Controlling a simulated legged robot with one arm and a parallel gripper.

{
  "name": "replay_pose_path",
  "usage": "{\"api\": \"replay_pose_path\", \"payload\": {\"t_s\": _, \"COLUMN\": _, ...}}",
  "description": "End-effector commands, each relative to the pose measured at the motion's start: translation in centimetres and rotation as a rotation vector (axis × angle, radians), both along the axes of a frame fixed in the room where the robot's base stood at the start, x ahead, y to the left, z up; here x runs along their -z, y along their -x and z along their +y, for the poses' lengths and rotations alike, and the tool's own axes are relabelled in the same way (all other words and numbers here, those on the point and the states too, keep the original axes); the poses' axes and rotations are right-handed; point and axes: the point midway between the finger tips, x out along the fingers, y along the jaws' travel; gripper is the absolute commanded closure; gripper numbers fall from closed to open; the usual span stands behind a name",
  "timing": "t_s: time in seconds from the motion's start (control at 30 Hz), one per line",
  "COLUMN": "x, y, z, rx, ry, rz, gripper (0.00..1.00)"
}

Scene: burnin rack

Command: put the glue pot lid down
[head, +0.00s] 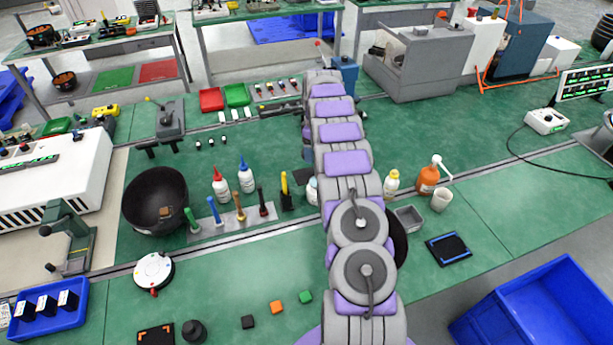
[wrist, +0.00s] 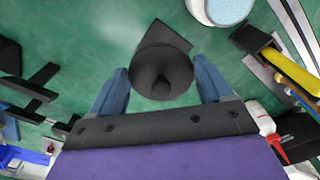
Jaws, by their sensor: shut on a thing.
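The glue pot lid (wrist: 162,72) is a dark round disc with a knob, in the middle of the wrist view. My gripper (wrist: 163,85) has its two blue-grey fingers on either side of the lid and is shut on it. A dark square plate (wrist: 174,34) shows partly behind the lid; I cannot tell whether they touch. An open white pot (wrist: 199,12) with light blue inside is cut off at the top edge, apart from the lid.
A yellow-handled tool (wrist: 292,72) in a black holder is close on the right, also in the head view (head: 285,184). Black stands (wrist: 32,90) are on the left. White bottles (head: 221,185) and a black bowl (head: 155,197) stand left of my arm. Green bench surface is bare around the plate.

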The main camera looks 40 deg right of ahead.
Motion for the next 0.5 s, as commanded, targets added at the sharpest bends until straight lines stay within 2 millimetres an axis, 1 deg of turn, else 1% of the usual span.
{"api": "replay_pose_path", "payload": {"t_s": 0.03, "x": 0.3, "y": -0.6, "z": 0.4, "rx": 0.0, "ry": 0.003, "rz": 0.001, "gripper": 0.49}}
{"api": "replay_pose_path", "payload": {"t_s": 0.1, "x": 0.6, "y": -1.1, "z": 0.7, "rx": 0.005, "ry": 0.008, "rz": 0.004, "gripper": 0.49}}
{"api": "replay_pose_path", "payload": {"t_s": 0.37, "x": 1.6, "y": -1.7, "z": 1.1, "rx": 0.019, "ry": 0.015, "rz": 0.015, "gripper": 0.49}}
{"api": "replay_pose_path", "payload": {"t_s": 0.5, "x": 3.4, "y": -1.6, "z": 1.1, "rx": 0.02, "ry": 0.014, "rz": 0.018, "gripper": 0.49}}
